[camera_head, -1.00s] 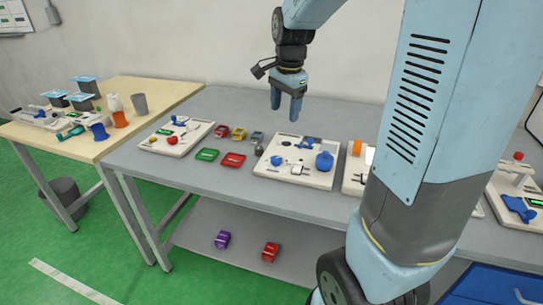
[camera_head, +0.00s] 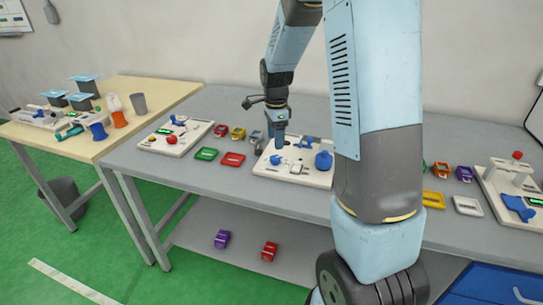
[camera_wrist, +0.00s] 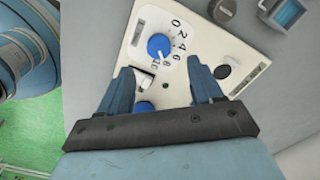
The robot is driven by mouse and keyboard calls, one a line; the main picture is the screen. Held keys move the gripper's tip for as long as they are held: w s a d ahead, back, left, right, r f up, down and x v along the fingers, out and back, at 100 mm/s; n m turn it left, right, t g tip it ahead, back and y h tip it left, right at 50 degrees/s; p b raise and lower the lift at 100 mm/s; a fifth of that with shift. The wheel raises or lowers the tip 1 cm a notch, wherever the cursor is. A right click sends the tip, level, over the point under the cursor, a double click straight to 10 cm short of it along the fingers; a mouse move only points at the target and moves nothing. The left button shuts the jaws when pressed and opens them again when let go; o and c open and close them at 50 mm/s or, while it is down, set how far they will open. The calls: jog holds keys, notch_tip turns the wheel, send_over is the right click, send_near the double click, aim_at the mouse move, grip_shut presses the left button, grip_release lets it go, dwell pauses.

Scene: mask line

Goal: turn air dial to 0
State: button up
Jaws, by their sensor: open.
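The air dial is a round blue knob (camera_wrist: 158,46) on a white panel (camera_wrist: 195,32) with printed numbers from 0 to 10 around it. A small light mark shows at its lower edge, near the 8 and 10; the exact setting is hard to read. In the head view the dial (camera_head: 275,160) is at the left of the panel (camera_head: 262,171). My gripper (camera_wrist: 160,72) is open and empty, its two fingers apart and pointing toward the panel. In the wrist view the dial lies just beyond the fingertips. In the head view my gripper (camera_head: 279,143) is just above the dial.
A white switch (camera_wrist: 145,80), a dark oval (camera_wrist: 222,72) and another blue part (camera_wrist: 144,107) are close to the fingers. Small red (camera_head: 232,159) and green (camera_head: 206,154) trays lie left of the panel. Another control panel (camera_head: 492,179) stands at the right.

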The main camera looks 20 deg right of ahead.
aim_at(275, 157)
notch_tip(275, 157, down, 7)
jog(key=shift+f, duration=0.2)
jog(key=shift+c, duration=0.3)
